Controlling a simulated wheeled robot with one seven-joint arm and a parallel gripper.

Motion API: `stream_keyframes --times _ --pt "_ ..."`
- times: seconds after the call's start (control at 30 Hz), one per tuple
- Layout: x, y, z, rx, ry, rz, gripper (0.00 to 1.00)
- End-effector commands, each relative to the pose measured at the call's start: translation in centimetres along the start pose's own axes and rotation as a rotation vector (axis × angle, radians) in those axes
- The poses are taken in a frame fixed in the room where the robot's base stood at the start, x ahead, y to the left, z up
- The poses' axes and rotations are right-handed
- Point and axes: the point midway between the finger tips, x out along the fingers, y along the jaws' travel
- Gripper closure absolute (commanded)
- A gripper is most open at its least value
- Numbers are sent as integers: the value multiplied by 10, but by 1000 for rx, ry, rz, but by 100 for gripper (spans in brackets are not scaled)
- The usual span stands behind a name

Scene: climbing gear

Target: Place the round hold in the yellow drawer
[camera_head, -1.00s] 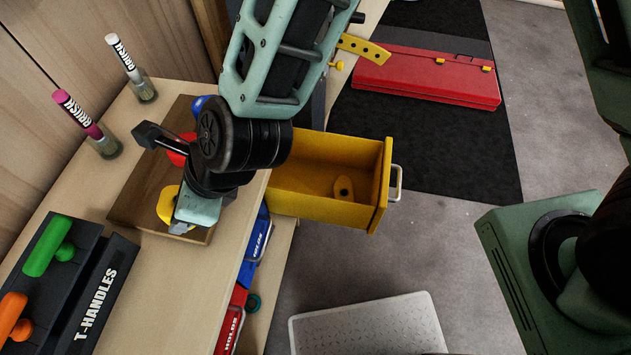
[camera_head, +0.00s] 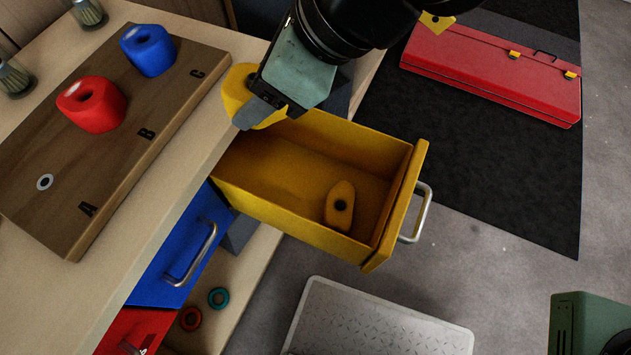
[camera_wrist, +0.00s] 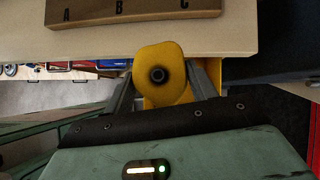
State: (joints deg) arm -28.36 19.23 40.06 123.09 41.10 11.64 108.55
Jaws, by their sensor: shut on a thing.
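My gripper (camera_head: 268,108) is shut on a yellow hold (camera_head: 238,92) with a dark centre hole. In the wrist view, the same hold (camera_wrist: 158,65) sits between the two fingers. In the head view the gripper partly hides it. The gripper and hold are near the bench edge, by the rear end of the yellow drawer (camera_head: 300,225); their exact height above it is hard to tell. The drawer is pulled open, and another yellow piece (camera_head: 340,207) with a hole lies inside near its front.
A wooden board (camera_head: 125,170) marked A, B, C holds a red hold (camera_head: 91,104) and a blue hold (camera_head: 148,50); spot A is bare. A blue drawer (camera_head: 180,250) and red drawer (camera_head: 135,330) are below. A red toolbox (camera_head: 490,70) lies on the floor.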

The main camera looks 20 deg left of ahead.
Motion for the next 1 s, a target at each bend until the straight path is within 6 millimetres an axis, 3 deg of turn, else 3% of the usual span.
stream_keyframes --times 0.8,1.0 --pt "159 2 -127 2 2 5 75" --pt "181 1 -144 1 1 2 75"
